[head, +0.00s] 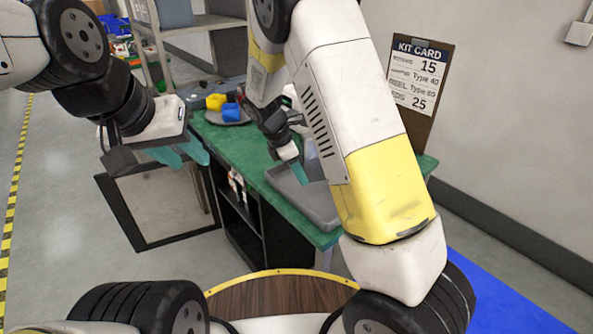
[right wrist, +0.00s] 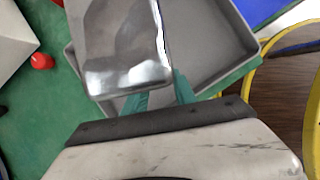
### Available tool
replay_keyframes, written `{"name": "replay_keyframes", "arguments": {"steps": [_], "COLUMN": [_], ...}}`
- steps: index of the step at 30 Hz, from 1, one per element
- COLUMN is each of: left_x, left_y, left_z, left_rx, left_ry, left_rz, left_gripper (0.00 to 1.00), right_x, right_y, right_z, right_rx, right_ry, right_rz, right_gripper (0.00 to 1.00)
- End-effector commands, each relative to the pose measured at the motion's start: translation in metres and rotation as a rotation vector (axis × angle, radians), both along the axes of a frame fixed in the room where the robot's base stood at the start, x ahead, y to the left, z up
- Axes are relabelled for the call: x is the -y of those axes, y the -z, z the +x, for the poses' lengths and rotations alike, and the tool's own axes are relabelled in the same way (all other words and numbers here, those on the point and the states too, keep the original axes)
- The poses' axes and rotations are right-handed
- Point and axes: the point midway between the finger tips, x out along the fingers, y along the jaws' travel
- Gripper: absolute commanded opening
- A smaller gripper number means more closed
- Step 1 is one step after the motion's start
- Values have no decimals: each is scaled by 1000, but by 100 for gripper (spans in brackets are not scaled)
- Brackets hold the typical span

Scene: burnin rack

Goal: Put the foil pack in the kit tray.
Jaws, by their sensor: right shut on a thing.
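The foil pack (right wrist: 125,50) is shiny silver and fills the upper middle of the right wrist view. My right gripper (right wrist: 160,95) is shut on its near end with teal fingers. The pack is over the grey kit tray (right wrist: 214,70) and covers part of it; I cannot tell how high. In the head view the tray (head: 318,210) lies at the near end of the green table, partly behind my right arm. My right gripper (head: 300,170) is above its far left part; the pack is not clear there. My left gripper (head: 182,153) is open and empty, left of the table.
The green table (head: 240,148) also bears a dark plate with a yellow (head: 216,102) and a blue piece (head: 232,112). A red ball (right wrist: 41,61) lies left of the tray. The kit card (head: 418,75) stands at the table's right. A grey shelf rack (head: 200,25) is behind.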

Motion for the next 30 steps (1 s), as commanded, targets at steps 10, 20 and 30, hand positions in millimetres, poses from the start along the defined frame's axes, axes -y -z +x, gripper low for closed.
{"name": "replay_keyframes", "arguments": {"steps": [10,20,30], "left_x": [0,0,0], "left_y": [0,0,0], "left_z": [0,0,0], "left_rx": [0,0,0], "left_ry": [0,0,0], "left_rz": [0,0,0], "left_gripper": [36,36,36], "right_x": [0,0,0], "right_y": [38,43,45], "right_z": [-1,0,0], "right_rx": [-2,1,1], "right_ry": [0,0,0], "right_rz": [-1,0,0], "right_gripper": [0,0,54]}}
